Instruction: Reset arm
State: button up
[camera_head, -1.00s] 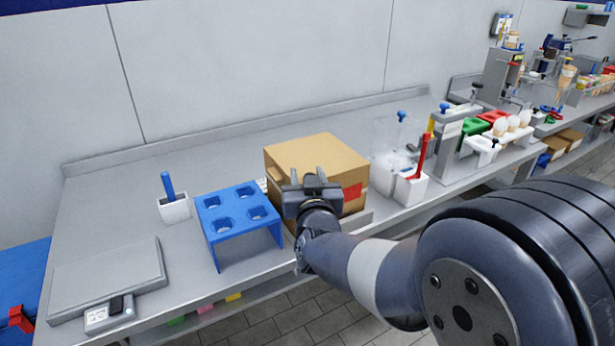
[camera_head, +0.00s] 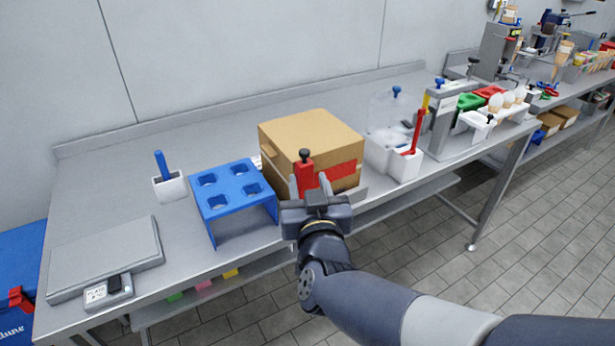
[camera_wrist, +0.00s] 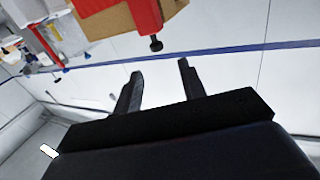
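My gripper (camera_head: 309,184) is at the front edge of the steel table, in front of the cardboard box. In the wrist view its two dark fingers (camera_wrist: 160,70) stand apart with nothing between them, so it is open and empty. A red upright piece with a black knob (camera_head: 304,172) stands just beyond the fingers, against the box's front side. It also shows in the wrist view (camera_wrist: 146,15), beyond the fingertips and apart from them. My arm reaches in from the lower right.
The closed cardboard box (camera_head: 318,133) sits mid-table. Left of it are a blue four-hole holder (camera_head: 232,202), a white cup (camera_head: 168,190) with a blue stick, and a scale (camera_head: 105,258). Right are clear and white containers (camera_head: 396,135). Floor (camera_head: 540,240) at right is clear.

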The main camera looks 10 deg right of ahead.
aim_at(303, 155)
dwell(0.3)
jog(key=w, duration=0.7)
jog(key=w+d, duration=0.1)
jog(key=w, duration=0.2)
jog(key=shift+w, duration=0.4)
jog(key=shift+w+d, duration=0.1)
jog(key=shift+d, duration=0.15)
jog(key=shift+a, duration=0.15)
